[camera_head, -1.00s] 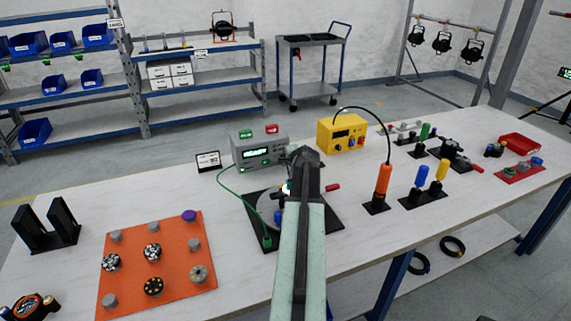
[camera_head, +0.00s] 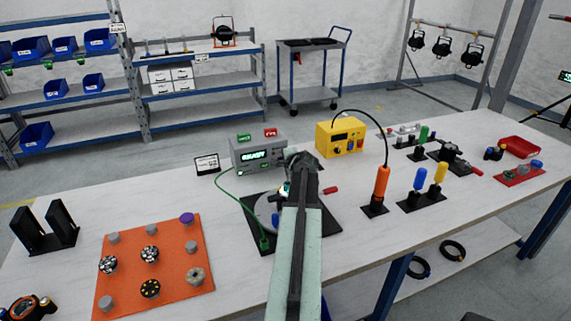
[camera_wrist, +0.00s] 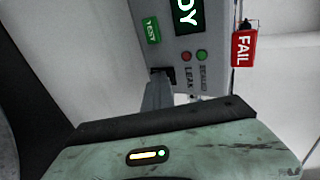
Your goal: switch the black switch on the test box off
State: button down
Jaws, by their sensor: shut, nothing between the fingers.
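The test box (camera_head: 259,153) is a grey box with a lit green display, on the table beyond my arm. In the wrist view its front panel (camera_wrist: 183,50) shows part of the display, a green TEST label, and red and green round parts marked LEAK and SEALED. My gripper (camera_head: 292,153) is beside the box's right side in the head view, mostly hidden by my own arm. In the wrist view its shut, empty fingers (camera_wrist: 158,92) reach the panel. A small black part (camera_wrist: 162,72), apparently the black switch, shows at their tips; its position and any contact cannot be told.
A yellow box (camera_head: 341,136) stands right of the test box. A black plate (camera_head: 322,221) with a round fixture lies under my arm. A green cable (camera_head: 229,208) runs at its left. An orange-handled tool (camera_head: 381,182) stands to the right.

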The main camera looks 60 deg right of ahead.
jog(key=shift+w+r, duration=0.3)
jog(key=shift+s+a, duration=0.15)
jog(key=shift+a, duration=0.05)
jog(key=s+a, duration=0.2)
jog(key=shift+s+a+r+p, duration=0.2)
jog(key=shift+s+p, duration=0.1)
jog(key=p+v, duration=0.5)
jog(key=v, duration=0.5)
jog(key=shift+d+r+p, duration=0.25)
jog(key=shift+r+p, duration=0.05)
jog(key=shift+p, duration=0.1)
jog(key=shift+s, duration=0.1)
